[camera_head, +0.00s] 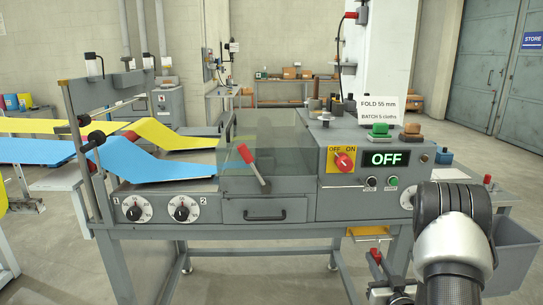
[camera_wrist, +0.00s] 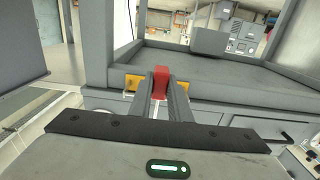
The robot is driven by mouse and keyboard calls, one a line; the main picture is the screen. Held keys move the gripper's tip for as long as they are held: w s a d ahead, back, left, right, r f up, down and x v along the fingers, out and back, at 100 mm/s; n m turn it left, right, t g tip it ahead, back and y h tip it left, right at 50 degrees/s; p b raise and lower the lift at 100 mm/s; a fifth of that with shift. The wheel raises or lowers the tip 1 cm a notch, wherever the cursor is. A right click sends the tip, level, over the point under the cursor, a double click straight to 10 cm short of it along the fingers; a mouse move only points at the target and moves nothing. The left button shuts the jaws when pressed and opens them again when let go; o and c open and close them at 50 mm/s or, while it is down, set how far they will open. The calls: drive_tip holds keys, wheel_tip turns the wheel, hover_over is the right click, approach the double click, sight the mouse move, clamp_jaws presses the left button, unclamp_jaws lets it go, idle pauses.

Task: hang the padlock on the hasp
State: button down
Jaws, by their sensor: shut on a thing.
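My gripper (camera_wrist: 160,98) is shut on the red padlock (camera_wrist: 161,74), whose body shows between the fingertips in the wrist view. In the head view the red padlock (camera_head: 376,256) shows low at the front of the machine, with my gripper (camera_head: 379,265) around it. The yellow hasp plate (camera_head: 367,231) is on the machine's front edge, just above the padlock in this view. In the wrist view the yellow hasp plate (camera_wrist: 132,82) shows behind the padlock and on both sides of it. The shackle is hidden, so I cannot tell whether it touches the hasp.
The grey machine (camera_head: 300,232) fills the middle, with a drawer, a red lever (camera_head: 253,168) and a red switch knob (camera_head: 344,162) beside a display (camera_head: 385,159) reading OFF. A grey bin (camera_head: 516,252) stands at the right. The floor in front is clear.

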drive_tip(key=shift+s+d+b, duration=0.1)
drive_tip(key=shift+s+b, duration=0.25)
drive_tip(key=shift+s, duration=1.85)
